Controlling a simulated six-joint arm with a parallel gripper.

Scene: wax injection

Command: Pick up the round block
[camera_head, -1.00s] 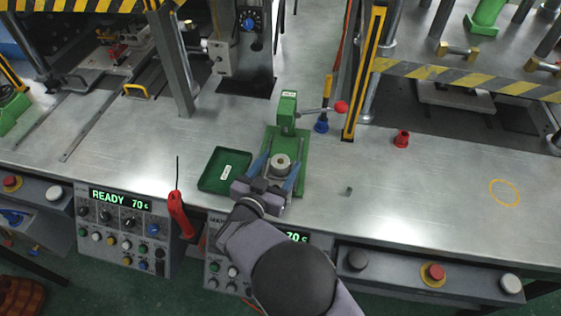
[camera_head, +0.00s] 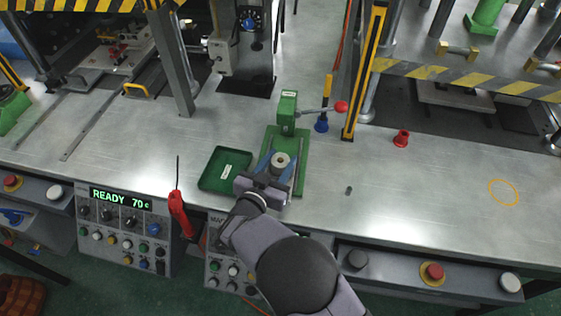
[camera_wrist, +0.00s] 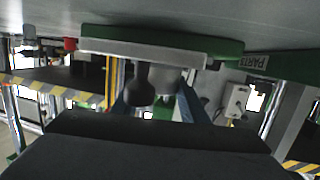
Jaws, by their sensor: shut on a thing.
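The round block (camera_head: 281,160) is a pale grey disc with a dark centre hole. It is at the front of the green press (camera_head: 287,112), over the press's base. My gripper (camera_head: 279,163) reaches in from the front with its blue fingers on either side of the block, shut on it. In the wrist view, the round block (camera_wrist: 166,82) shows grey between the blue fingers, partly hidden by a dark rounded shape. I cannot tell whether the block still touches the base.
A green tray (camera_head: 212,184) with a white label lies just left of the press. The press lever ends in a red knob (camera_head: 341,107). The right side of the table is mostly clear.

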